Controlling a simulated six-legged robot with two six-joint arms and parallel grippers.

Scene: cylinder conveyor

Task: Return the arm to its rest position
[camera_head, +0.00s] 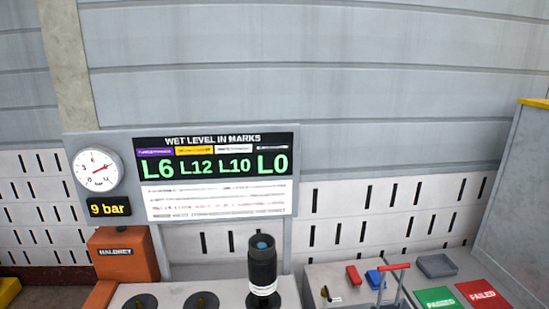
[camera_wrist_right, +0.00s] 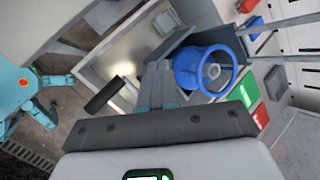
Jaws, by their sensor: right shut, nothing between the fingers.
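My right gripper (camera_wrist_right: 157,88) shows in the right wrist view, with its fingers together and nothing between them. It is not in the head view. A blue round ring-like part (camera_wrist_right: 188,72) with a pale centre lies just right of the fingertips in that picture; I cannot tell the distance between them. A dark cylinder-like part (camera_wrist_right: 103,95) shows left of the fingers. In the head view a black upright cylinder (camera_head: 262,268) with a blue top and a white band stands on the grey bench. My left gripper is in neither view.
A wall panel (camera_head: 217,204) reads L6, L12, L10, L0, beside a gauge (camera_head: 97,169) and a 9 bar sign. An orange box (camera_head: 125,256) stands left.

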